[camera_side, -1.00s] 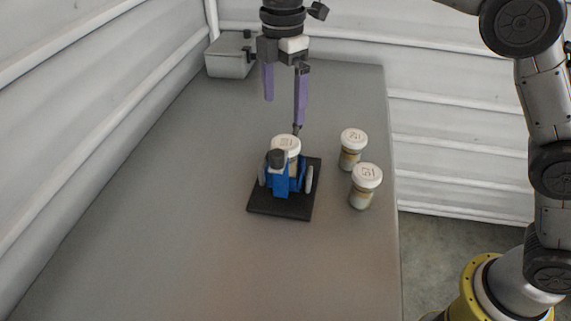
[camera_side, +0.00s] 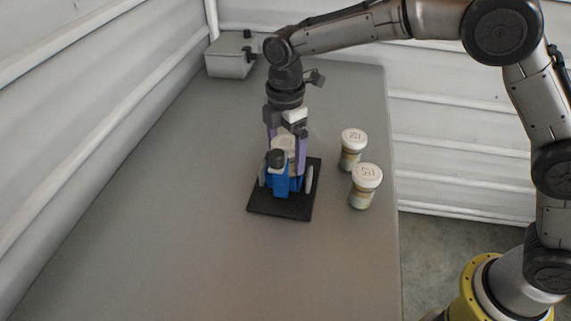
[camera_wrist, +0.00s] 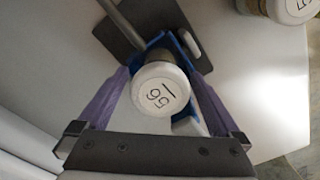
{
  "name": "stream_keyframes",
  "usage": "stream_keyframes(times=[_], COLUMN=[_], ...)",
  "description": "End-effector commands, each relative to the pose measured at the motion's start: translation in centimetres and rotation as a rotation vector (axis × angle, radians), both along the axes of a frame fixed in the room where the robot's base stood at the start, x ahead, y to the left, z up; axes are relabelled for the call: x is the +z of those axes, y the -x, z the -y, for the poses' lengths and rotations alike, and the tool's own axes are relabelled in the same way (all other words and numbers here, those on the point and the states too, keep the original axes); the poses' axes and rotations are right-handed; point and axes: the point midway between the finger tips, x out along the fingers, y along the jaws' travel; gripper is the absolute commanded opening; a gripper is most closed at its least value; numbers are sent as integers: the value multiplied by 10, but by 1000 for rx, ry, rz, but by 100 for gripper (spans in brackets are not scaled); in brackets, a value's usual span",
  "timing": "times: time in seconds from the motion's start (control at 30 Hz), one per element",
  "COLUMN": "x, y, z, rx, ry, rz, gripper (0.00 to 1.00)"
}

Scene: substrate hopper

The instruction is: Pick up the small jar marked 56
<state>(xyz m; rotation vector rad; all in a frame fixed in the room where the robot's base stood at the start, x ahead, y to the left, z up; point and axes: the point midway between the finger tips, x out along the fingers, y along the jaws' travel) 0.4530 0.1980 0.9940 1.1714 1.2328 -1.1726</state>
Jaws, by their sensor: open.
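The small jar marked 56 (camera_wrist: 160,90) has a white lid and stands upright in a blue holder on a black plate. In the side view the jar (camera_side: 284,143) is partly hidden behind the holder's dark knob and my fingers. The blue holder (camera_side: 281,186) sits on the black base plate (camera_side: 270,206). My gripper (camera_side: 286,155) is lowered over the jar with its purple fingers open, one on each side.
Two other white-lidded jars stand to the right, a farther one (camera_side: 352,148) and a nearer one (camera_side: 365,185), apart from the holder. A grey bin (camera_side: 230,58) is at the far left corner. The grey table (camera_side: 190,230) is clear at the left and front.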

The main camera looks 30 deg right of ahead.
Motion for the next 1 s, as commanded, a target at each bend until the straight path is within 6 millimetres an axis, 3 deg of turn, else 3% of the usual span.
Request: stream_keyframes(times=[0.27, 0.8, 1.0], x=[-2, -1, -1], y=[0, 0, 0], z=[0, 0, 0], rx=[0, 0, 0], ry=[0, -1, -1], rz=[1, 3, 3], gripper=[98, 1, 0])
